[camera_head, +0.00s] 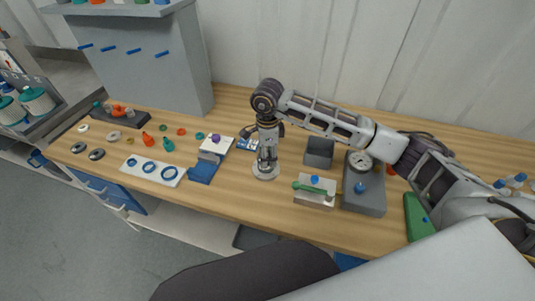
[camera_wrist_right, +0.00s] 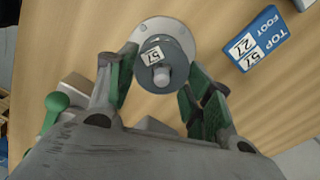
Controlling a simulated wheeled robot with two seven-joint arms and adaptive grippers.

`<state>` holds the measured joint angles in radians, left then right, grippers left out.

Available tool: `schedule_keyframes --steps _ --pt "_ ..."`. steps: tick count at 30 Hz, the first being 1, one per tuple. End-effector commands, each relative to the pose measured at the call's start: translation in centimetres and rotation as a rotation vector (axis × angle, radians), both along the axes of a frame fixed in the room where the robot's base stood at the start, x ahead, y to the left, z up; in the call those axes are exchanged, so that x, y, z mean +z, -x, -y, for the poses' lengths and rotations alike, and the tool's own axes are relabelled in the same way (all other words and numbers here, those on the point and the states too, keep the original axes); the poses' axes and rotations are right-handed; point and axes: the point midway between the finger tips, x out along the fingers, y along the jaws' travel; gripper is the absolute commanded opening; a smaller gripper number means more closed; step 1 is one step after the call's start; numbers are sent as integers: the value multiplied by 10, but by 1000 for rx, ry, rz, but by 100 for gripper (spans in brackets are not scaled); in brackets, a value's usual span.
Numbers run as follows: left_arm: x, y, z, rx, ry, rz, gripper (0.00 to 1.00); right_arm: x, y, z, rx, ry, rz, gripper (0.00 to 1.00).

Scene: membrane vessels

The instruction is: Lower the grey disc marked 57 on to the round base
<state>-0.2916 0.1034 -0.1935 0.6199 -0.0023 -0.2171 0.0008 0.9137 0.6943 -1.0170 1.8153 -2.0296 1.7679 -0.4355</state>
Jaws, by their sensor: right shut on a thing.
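In the head view my right gripper (camera_head: 267,158) points straight down over the round base (camera_head: 266,174) on the table. The disc is mostly hidden by the fingers there. I cannot tell whether disc and base touch. My left gripper is out of view.
A grey open box (camera_head: 319,152), a block with a green-handled tool (camera_head: 312,188) and a gauge unit (camera_head: 364,190) stand to the right. A white plate with blue rings (camera_head: 152,171) lies left.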

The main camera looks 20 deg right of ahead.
Motion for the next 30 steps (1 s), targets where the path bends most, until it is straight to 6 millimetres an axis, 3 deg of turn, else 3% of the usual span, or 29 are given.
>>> schedule_keyframes --steps 3,4,9,23,30 --pt "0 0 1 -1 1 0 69 0 0 0 0 0 0 28" --pt "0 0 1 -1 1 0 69 0 0 0 0 0 0 53" --pt "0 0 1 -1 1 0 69 0 0 0 0 0 0 75" --pt "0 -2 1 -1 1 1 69 3 0 0 0 0 1 76" --pt "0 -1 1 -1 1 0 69 22 -1 0 0 0 3 76"
